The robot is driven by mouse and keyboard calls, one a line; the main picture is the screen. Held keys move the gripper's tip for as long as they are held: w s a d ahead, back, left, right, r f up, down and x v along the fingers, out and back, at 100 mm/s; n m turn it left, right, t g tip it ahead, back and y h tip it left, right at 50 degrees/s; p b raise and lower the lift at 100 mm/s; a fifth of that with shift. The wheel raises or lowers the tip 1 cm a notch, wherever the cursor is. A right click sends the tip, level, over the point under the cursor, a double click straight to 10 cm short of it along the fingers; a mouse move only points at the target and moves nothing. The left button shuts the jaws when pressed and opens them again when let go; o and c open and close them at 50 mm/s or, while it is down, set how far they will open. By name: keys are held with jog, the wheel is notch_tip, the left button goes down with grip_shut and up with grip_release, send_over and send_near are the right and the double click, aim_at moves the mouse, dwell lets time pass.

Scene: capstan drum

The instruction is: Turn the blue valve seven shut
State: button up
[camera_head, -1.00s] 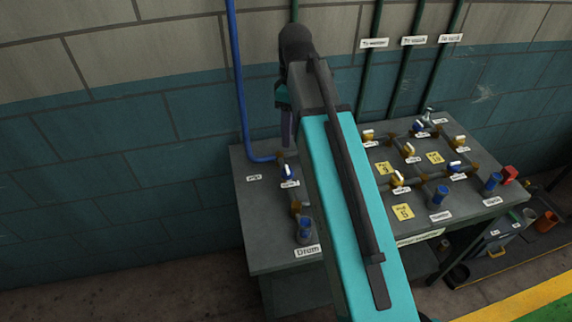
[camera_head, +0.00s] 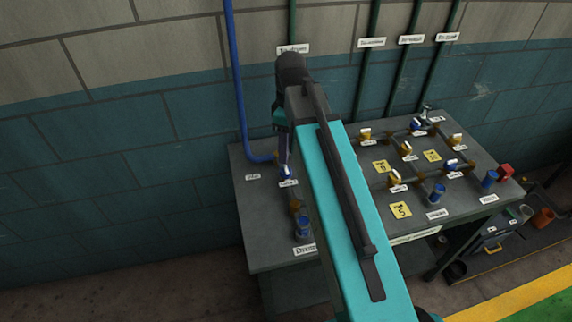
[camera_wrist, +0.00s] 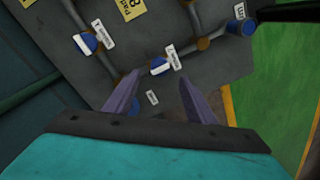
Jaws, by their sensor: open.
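A blue valve with a white handle (camera_wrist: 160,68) sits on a pipe at the bench's left end. It also shows in the head view (camera_head: 286,172). Its white label (camera_wrist: 174,57) is too small to read surely, so I cannot confirm the number seven. In the wrist view the handle looks roughly in line with its pipe. My gripper (camera_wrist: 159,77) is open, its two purple fingers spread on either side of the valve in the picture. In the head view my gripper (camera_head: 284,152) hangs just above the valve; contact is not visible. My turquoise arm hides part of the bench.
Other blue valves (camera_head: 417,125) (camera_head: 453,165) and yellow valves (camera_head: 407,149) stand on pipes farther right. A blue-topped fitting (camera_head: 303,226) stands in front, by the Drum label. A blue pipe (camera_head: 239,90) comes down the wall at the left.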

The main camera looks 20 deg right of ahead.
aim_at(287, 168)
jog(key=shift+s+a+f+p, duration=0.15)
jog(key=shift+f+p, duration=0.25)
jog(key=shift+f, duration=1.55)
jog(key=shift+s+a+f+p, duration=0.1)
jog(key=shift+f+p, duration=0.3)
jog(key=shift+f, duration=1.55)
jog(key=shift+c, duration=0.4)
jog(key=c, duration=0.9)
jog(key=shift+c, duration=0.2)
